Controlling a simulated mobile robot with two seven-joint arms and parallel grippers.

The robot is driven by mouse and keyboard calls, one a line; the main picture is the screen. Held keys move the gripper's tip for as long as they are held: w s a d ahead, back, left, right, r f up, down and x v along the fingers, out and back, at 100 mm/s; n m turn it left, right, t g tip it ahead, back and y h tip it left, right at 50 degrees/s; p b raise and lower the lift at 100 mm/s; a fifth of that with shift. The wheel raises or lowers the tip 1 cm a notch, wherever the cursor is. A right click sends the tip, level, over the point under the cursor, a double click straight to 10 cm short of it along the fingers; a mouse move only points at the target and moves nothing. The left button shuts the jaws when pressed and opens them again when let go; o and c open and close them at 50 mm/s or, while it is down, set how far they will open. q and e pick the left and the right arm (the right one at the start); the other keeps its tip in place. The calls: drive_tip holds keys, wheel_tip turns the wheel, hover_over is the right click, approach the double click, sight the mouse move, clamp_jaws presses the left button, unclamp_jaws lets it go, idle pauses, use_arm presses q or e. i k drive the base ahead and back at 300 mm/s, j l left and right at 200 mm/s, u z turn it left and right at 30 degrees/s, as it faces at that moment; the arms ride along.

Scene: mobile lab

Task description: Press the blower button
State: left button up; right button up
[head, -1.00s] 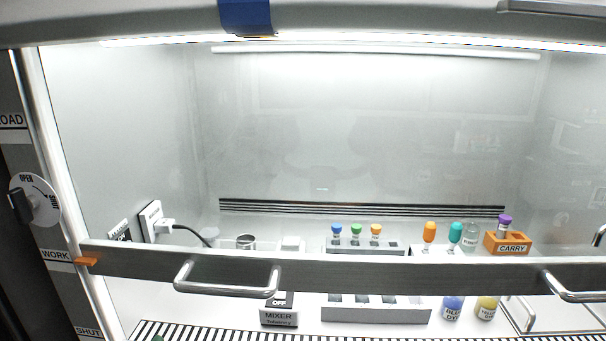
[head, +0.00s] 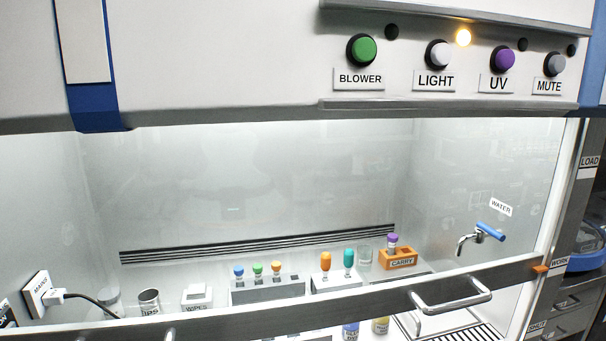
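The green blower button (head: 362,49) sits in a dark ring on the white panel above the hood opening, in the upper middle of the head view. The label "BLOWER" (head: 360,79) is right below it. A dark indicator lamp (head: 391,32) is just to its upper right. Neither of my grippers shows in the head view, and nothing covers the button.
To the right are the light button (head: 438,54) under a lit yellow lamp (head: 463,37), the purple UV button (head: 503,60) and the grey mute button (head: 554,64). The sash bar (head: 300,312) with handles crosses below. A ledge (head: 450,106) juts out under the buttons.

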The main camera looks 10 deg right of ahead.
sight(364, 49)
drive_tip(key=k+l, duration=0.1)
drive_tip(key=l, duration=0.15)
drive_tip(key=k+l, duration=0.1)
drive_tip(key=k+l+u, duration=0.1)
drive_tip(key=k+l, duration=0.2)
drive_tip(key=l, duration=0.25)
drive_tip(key=k+l+u, duration=0.15)
drive_tip(key=k+l, duration=0.15)
drive_tip(key=l, duration=0.25)
drive_tip(key=k+l+u, duration=0.1)
drive_tip(key=k+l, duration=0.25)
drive_tip(key=l, duration=0.15)
drive_tip(key=k+l+u, duration=0.1)
drive_tip(key=k+l, duration=0.3)
drive_tip(key=l, duration=0.1)
